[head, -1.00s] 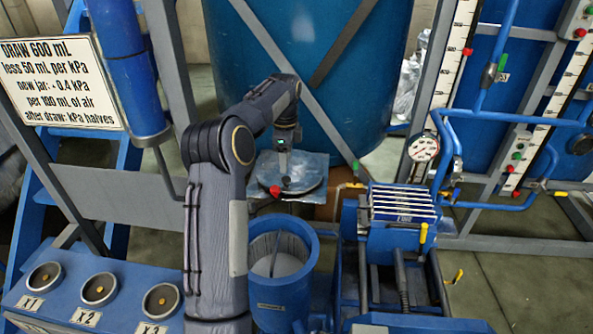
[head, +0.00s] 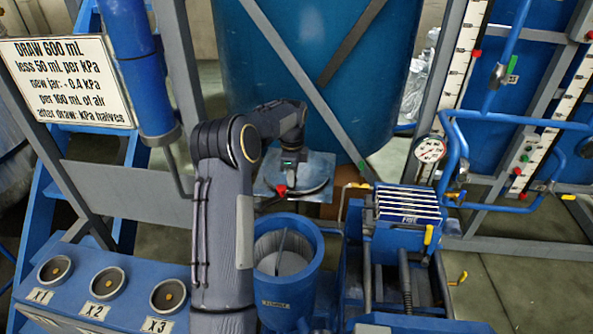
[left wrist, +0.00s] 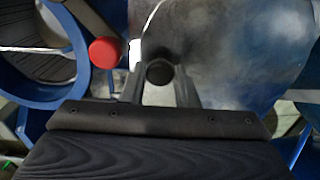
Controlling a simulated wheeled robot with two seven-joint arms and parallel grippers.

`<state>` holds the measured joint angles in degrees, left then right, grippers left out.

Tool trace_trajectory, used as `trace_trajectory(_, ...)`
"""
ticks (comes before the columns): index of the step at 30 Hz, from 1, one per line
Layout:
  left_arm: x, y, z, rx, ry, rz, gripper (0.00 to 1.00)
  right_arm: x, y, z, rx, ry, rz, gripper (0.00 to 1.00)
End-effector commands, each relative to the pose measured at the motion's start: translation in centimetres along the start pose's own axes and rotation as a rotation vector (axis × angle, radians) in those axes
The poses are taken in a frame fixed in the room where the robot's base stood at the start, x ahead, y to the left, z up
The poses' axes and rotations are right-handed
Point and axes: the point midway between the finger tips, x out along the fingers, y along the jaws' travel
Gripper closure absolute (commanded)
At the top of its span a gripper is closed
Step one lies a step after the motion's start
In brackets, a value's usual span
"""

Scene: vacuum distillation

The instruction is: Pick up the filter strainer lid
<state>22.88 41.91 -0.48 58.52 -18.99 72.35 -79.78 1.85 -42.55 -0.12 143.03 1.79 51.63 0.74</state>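The filter strainer lid appears to be the grey round disc (head: 316,183) lying on a square metal plate (head: 322,161) in front of the big blue tank. In the left wrist view the disc's metal surface (left wrist: 222,45) fills the upper right, with a dark round knob (left wrist: 160,73). My left gripper (head: 288,180) is low over the disc. In the left wrist view its two fingers (left wrist: 159,88) stand apart on either side of the knob, with gaps visible, so it is open. The blue strainer pot (head: 287,285) stands open nearer me. My right gripper is not in view.
A red ball end (left wrist: 105,52) sits just left of the fingers. A blue rack with white-edged plates (head: 408,205) stands right of the pot. A blue bench with round sockets (head: 103,283) is at lower left. The blue tank (head: 300,70) rises behind the plate.

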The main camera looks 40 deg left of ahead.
Motion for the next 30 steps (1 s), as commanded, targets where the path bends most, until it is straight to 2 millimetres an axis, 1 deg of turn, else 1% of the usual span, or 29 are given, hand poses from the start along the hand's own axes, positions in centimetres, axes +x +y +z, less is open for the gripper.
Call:
trace_trajectory(1, 0.0, 0.0, 0.0, 0.000, 0.000, 0.000, 0.87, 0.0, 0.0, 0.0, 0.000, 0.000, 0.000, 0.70)
trace_trajectory(4, 0.0, 0.0, 0.0, 0.000, 0.000, 0.000, 1.00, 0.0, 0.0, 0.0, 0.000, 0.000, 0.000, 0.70)
trace_trajectory(21, -0.5, -0.1, 0.0, 0.000, 0.001, -0.005, 1.00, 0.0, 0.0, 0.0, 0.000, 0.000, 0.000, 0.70)
trace_trajectory(26, -1.7, -0.1, 0.0, 0.000, 0.001, -0.006, 1.00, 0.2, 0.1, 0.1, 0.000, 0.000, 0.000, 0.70)
trace_trajectory(29, -3.1, -0.2, 0.0, -0.001, 0.002, -0.008, 1.00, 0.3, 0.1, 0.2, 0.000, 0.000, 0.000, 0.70)
trace_trajectory(30, -3.6, 0.1, -0.1, 0.001, 0.002, -0.008, 1.00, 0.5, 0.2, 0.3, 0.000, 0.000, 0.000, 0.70)
